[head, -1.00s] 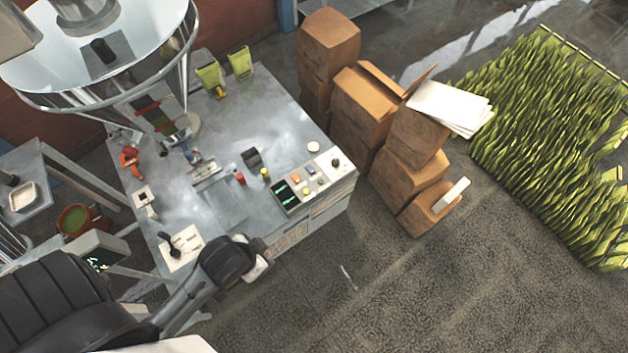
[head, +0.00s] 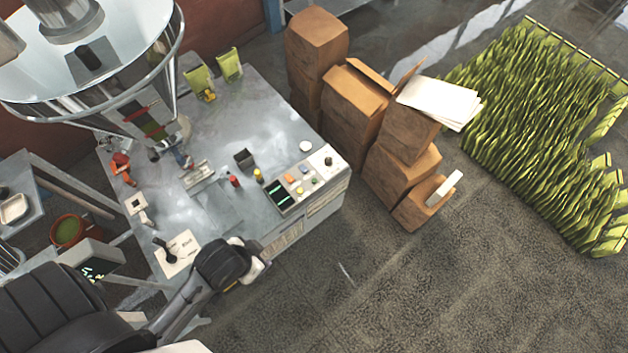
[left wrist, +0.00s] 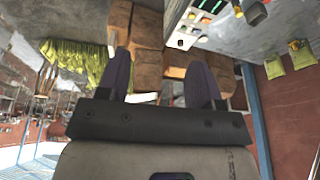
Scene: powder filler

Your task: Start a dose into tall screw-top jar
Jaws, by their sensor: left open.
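The powder filler has a large shiny hopper (head: 95,75) above a grey metal worktop (head: 265,110). Its control panel (head: 312,176), with a dark screen showing green traces, coloured buttons and a black knob (head: 328,161), sits at the worktop's right front edge. The panel also shows upside down in the left wrist view (left wrist: 205,20). My left gripper (left wrist: 160,78) is open, with nothing between its fingers. In the head view my left arm ends near the worktop's front edge, left of and below the panel, apart from it. I cannot identify the tall screw-top jar.
Cardboard boxes (head: 356,106) are stacked right of the worktop, with white sheets (head: 440,102) on top. A green stack (head: 540,130) lies farther right. Small red (head: 234,180) and yellow (head: 258,175) items and a dark box (head: 244,158) stand on the worktop. The front floor is clear.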

